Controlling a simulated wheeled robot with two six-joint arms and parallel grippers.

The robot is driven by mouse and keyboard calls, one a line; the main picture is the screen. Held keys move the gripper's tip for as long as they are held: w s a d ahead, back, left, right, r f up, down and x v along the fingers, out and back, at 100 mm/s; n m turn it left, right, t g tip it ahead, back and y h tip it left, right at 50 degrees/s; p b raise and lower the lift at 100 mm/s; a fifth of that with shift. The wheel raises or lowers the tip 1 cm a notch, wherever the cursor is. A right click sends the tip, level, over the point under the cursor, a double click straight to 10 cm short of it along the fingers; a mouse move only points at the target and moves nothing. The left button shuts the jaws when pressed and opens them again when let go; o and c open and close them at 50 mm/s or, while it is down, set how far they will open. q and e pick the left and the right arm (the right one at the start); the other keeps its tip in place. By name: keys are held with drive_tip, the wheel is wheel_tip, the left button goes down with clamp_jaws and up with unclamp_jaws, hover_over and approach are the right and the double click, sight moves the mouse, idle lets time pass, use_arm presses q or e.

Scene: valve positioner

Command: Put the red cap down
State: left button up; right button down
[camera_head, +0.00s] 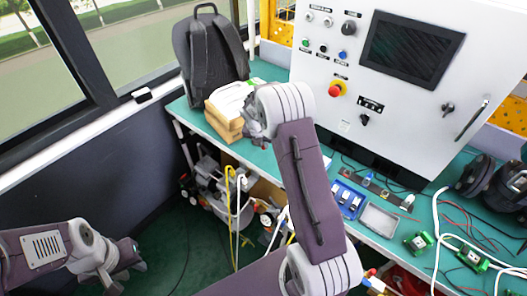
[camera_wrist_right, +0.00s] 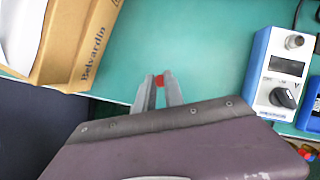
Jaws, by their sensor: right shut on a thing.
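In the right wrist view, my right gripper (camera_wrist_right: 160,89) is shut on the small red cap (camera_wrist_right: 159,81). The cap sits between the fingertips, with the green tabletop (camera_wrist_right: 205,45) behind it. I cannot tell how high it is above the table or whether it touches it. In the head view, the right arm's wrist (camera_head: 258,118) is beside the cardboard boxes at the table's left end; its fingers and the cap are hidden there. My left gripper (camera_head: 132,262) is low at the left, away from the table; its fingers are not clear.
The cardboard box (camera_wrist_right: 84,45) is left of the gripper. A blue-and-white device with a knob (camera_wrist_right: 284,68) is to the right. Bare tabletop lies between them. A backpack (camera_head: 208,55) stands behind the boxes. A white control cabinet (camera_head: 400,115) stands at the back right.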

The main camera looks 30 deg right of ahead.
sight(264, 154)
drive_tip(key=shift+f+b, duration=0.5)
drive_tip(key=shift+f, duration=1.5)
drive_tip(key=shift+f, duration=0.1)
drive_tip(key=c, duration=1.4)
unclamp_jaws()
drive_tip(key=shift+c, duration=0.2)
drive_tip(key=shift+r, duration=0.45)
drive_tip(key=p+v, duration=0.2)
drive_tip(key=v, duration=0.9)
drive_tip(key=s+a+m+g+y, duration=0.1)
drive_tip(key=s+a+m, duration=0.5)
drive_tip(key=s+m, duration=0.5)
drive_tip(key=s+a+f+m+g+y, duration=0.1)
drive_tip(key=s+a+m+y, duration=0.1)
drive_tip(key=s+a+m, duration=0.4)
drive_tip(key=s+m, duration=0.5)
drive_tip(key=m, duration=0.5)
drive_tip(key=shift+f, duration=0.3)
